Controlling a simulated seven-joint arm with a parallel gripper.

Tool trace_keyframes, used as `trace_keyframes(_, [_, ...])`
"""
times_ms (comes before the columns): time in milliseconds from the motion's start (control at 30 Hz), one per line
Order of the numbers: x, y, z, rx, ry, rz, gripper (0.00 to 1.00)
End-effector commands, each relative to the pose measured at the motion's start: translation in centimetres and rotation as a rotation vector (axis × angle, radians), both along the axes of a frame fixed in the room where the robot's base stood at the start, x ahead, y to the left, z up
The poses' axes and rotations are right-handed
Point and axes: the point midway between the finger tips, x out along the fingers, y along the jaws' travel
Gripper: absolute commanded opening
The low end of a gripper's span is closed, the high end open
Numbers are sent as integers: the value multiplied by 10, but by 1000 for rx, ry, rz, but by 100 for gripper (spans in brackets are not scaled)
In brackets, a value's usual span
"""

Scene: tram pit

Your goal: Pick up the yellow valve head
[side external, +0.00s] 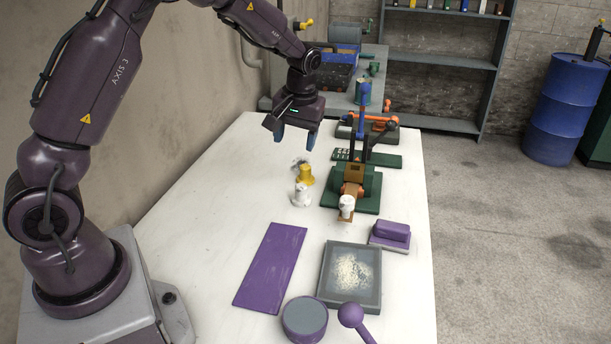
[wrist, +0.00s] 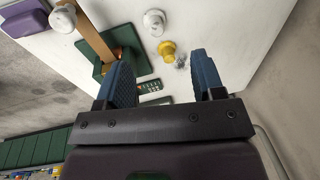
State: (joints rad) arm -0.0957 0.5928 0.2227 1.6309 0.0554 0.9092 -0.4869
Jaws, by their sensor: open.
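The yellow valve head (side external: 306,174) stands on the white table, just behind a white valve head (side external: 301,195). In the wrist view the yellow valve head (wrist: 167,50) lies beyond the fingertips, between their lines, with the white valve head (wrist: 154,22) further out. My gripper (side external: 296,137) hangs above the table behind and above the yellow valve head, apart from it. Its two blue fingers are spread with nothing between them, as the wrist view (wrist: 160,70) also shows.
A green-based fixture (side external: 362,190) stands right of the valve heads, with another white piece (side external: 347,205) at its front. A purple mat (side external: 270,265), a grey tray (side external: 335,295) of pale grains and a purple block (side external: 390,233) lie nearer. The table's left part is clear.

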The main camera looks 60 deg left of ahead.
Motion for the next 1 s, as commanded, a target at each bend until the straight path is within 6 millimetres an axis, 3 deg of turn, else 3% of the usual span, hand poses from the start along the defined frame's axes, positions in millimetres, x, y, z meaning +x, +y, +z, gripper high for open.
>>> trace_keyframes(33, [13, 14, -21, 28, 12, 66, 62])
trace_keyframes(100, [28, 30, -42, 68, 9, 158, 62])
trace_keyframes(300, [69, 65, -85, 182, -67, 409, 62])
trace_keyframes(367, [82, 71, -85, 205, -118, 483, 62])
trace_keyframes(467, [102, 75, -66, 218, -217, 596, 62])
trace_keyframes(667, [104, 76, -66, 216, -260, 726, 62])
trace_keyframes(1000, [105, 98, -119, 215, -260, 736, 62])
